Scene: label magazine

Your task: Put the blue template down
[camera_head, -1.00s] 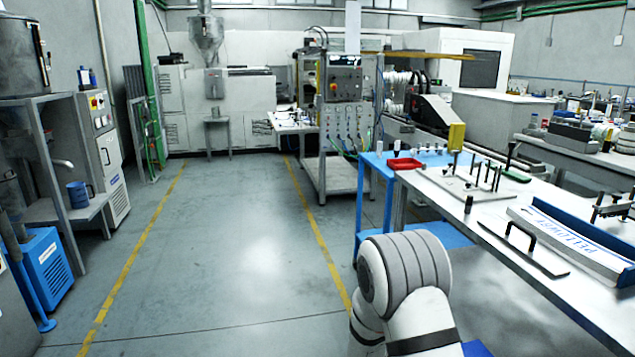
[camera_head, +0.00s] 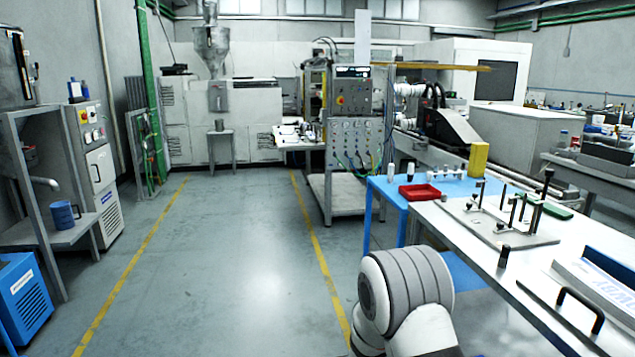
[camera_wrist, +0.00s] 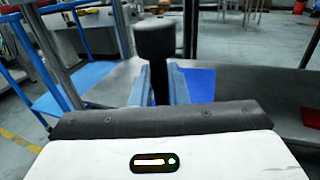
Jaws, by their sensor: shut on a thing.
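In the wrist view, my gripper (camera_wrist: 160,85) is shut on a dark upright cylindrical handle (camera_wrist: 155,50). A deep blue flat patch (camera_wrist: 200,85) shows just right of the fingers; it appears to be the blue template, though its outline and its join to the handle are hidden. I cannot tell how far it is from any surface below. In the head view, only my arm's rounded joint shows near the bottom; the gripper and the template are out of sight.
A control cabinet (camera_head: 350,130) stands ahead. The floor (camera_head: 235,260) left of the table is clear.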

